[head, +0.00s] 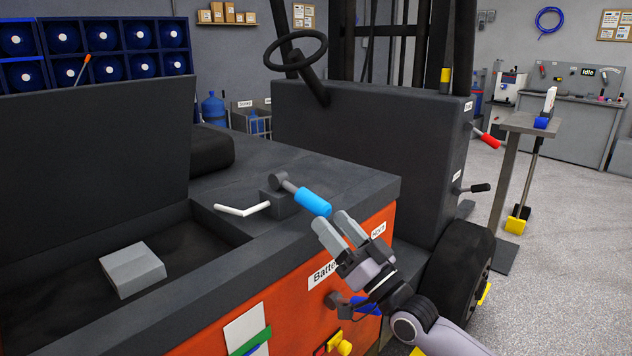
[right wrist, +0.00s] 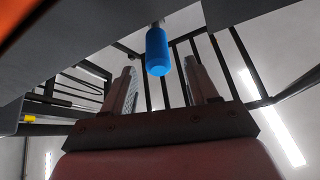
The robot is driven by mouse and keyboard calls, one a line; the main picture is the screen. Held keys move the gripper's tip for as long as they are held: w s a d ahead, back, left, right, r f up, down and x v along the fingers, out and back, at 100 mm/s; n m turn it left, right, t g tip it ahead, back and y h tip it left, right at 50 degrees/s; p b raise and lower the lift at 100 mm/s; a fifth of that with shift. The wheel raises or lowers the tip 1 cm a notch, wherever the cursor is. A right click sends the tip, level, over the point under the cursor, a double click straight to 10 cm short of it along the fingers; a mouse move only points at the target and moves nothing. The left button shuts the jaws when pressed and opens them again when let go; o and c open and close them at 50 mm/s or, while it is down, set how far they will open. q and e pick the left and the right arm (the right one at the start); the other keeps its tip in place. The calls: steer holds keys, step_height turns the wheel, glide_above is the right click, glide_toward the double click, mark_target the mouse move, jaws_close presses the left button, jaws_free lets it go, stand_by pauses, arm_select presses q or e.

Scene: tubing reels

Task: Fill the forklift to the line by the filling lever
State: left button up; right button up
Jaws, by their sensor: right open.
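The forklift (head: 230,290) is orange with a dark grey top. A lever with a bright blue handle (head: 313,201) rises from a dark block on its top edge; the handle also shows in the right wrist view (right wrist: 158,52). My right gripper (head: 340,228) is open and empty, just in front of and below the handle's tip. In the right wrist view the handle lies between the two spread fingers (right wrist: 160,88), with gaps on both sides. I cannot tell which lever is the filling one, and no fill line is clear. My left gripper is out of view.
An open compartment with a grey block (head: 132,268) lies left, beside a raised dark lid (head: 95,170). A white bent rod (head: 243,210) is near the lever. Red (head: 490,141) and black (head: 480,188) handles stick out at right. Open floor lies beyond the wheel (head: 462,275).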

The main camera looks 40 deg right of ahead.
mark_target(302, 189)
steer(key=shift+d+r+g+p, duration=0.15)
steer(key=shift+r+g+p, duration=0.4)
steer(key=shift+p, duration=0.55)
steer(key=shift+f+g+p, duration=0.1)
steer(key=shift+g+p, duration=0.15)
steer(key=shift+p, duration=0.05)
steer(key=shift+w, duration=0.5)
steer(key=shift+x, duration=3.1)
jaws_close()
